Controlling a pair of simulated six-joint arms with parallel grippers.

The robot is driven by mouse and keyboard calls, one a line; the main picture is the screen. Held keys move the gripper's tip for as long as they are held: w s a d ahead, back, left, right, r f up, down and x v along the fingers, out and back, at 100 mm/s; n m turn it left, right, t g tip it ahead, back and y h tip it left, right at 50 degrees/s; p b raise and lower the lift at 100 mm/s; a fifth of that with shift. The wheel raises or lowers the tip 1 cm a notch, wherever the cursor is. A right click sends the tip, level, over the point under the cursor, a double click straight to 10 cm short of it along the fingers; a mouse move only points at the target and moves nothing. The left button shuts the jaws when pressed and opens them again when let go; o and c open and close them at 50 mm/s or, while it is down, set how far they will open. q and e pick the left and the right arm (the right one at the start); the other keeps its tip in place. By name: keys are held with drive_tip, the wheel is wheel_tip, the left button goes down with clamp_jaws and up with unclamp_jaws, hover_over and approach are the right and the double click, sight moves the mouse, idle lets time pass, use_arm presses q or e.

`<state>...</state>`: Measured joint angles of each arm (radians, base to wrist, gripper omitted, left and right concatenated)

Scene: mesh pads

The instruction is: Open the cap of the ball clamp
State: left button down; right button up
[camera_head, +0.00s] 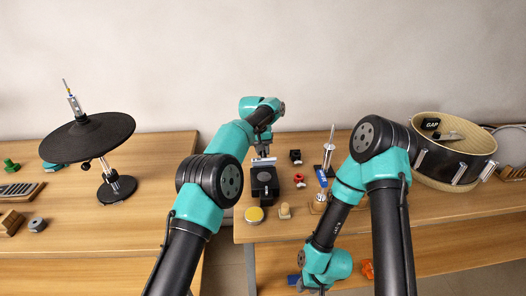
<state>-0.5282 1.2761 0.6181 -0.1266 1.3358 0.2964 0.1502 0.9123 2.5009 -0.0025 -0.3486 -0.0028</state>
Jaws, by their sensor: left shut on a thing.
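A black block-like piece (265,183), which I take to be the ball clamp, stands on the right-hand wooden table. Its cap is too small to tell apart from its body. My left gripper (263,154) points down at the back of this piece, with its fingers at the top end. It is shut on part of it; which part is not clear. My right gripper (315,288) hangs low at the bottom edge of the view, in front of the table and far from the clamp. Its fingers are too small and cut off to read.
A yellow-topped round tin (254,214) and a small wooden block (285,211) lie in front of the clamp. Small red (299,178) and black (295,156) parts lie to its right. A drum (445,155) stands far right; a cymbal stand (92,135) stands on the left table.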

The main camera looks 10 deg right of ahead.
idle(0.4)
use_arm(q)
drive_tip(key=c, duration=0.9)
unclamp_jaws()
drive_tip(key=shift+c, duration=0.2)
drive_tip(key=shift+r, duration=0.1)
